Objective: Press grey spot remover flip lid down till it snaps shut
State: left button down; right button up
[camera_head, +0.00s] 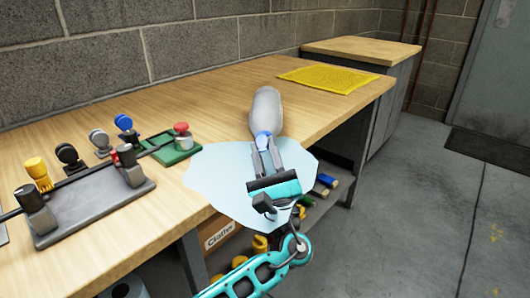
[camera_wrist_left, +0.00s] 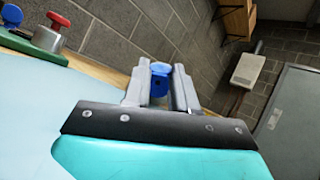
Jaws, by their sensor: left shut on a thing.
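The grey spot remover bottle (camera_head: 266,108) has a rounded grey body and a blue cap (camera_head: 263,139) at its near end. My left gripper (camera_head: 265,145), on a teal arm, is shut on the blue cap, with one finger on each side. In the left wrist view the blue cap (camera_wrist_left: 159,78) sits between the two fingertips, and the grey body cannot be made out. Whether the flip lid is up or down cannot be told. My right gripper is not in view.
A pale blue sheet (camera_head: 215,172) lies at the bench's front edge below the gripper. A green block with a red knob (camera_head: 182,130) and a grey fixture (camera_head: 85,205) stand left. A yellow mat (camera_head: 328,79) lies farther back. Bare wood lies around the bottle.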

pick_arm(q)
jog(key=c, duration=0.9)
grip_release()
jog(key=v, duration=1.3)
jog(key=shift+p, duration=0.3)
jog(key=shift+c, duration=0.3)
